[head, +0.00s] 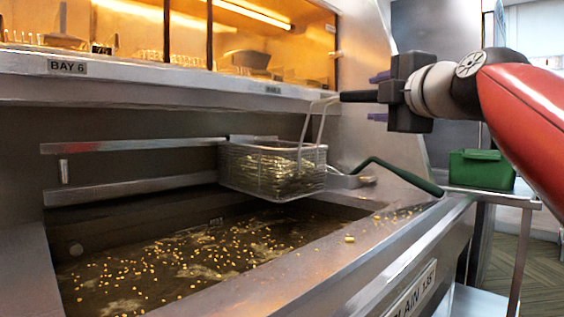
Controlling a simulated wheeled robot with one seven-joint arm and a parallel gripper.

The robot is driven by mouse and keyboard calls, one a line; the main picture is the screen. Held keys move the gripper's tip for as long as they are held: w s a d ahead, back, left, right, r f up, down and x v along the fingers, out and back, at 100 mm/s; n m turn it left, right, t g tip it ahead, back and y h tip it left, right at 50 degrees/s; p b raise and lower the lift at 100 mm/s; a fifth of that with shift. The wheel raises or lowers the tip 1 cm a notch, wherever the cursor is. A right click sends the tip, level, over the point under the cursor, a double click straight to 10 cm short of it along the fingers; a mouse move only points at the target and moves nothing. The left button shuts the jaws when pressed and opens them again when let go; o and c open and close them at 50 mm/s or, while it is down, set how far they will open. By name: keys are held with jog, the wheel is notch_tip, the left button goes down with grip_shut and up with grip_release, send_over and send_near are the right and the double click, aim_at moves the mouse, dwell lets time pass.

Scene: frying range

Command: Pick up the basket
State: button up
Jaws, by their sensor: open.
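The wire fry basket (272,171) hangs at the back of the fryer, above the oil, with pale golden food inside. Its wire handle rises to a dark grip (358,97) that points right. My gripper (378,97) is at the grip's right end. Its purple fingertips show above and below the grip, apart from it, so the jaws look open around it. How deep the grip sits between them is hard to tell.
The oil vat (180,265) with floating bits lies below. A green-handled tool (398,174) rests on the fryer's right edge. A green tub (483,169) stands on a side shelf at right. The lit holding shelf's ledge (150,82) runs above.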

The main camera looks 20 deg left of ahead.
aim_at(359, 95)
jog(key=p+x, duration=0.2)
jog(key=x, duration=0.1)
jog(key=r+p+x, duration=0.1)
jog(key=p+x, duration=0.1)
jog(key=x, duration=0.1)
jog(key=shift+s+a+r, duration=0.1)
jog(key=shift+a, duration=0.1)
jog(key=shift+w+a, duration=0.25)
jog(key=shift+w, duration=0.15)
jog(key=shift+c, duration=0.5)
grip_shut()
jog(key=shift+s, duration=0.1)
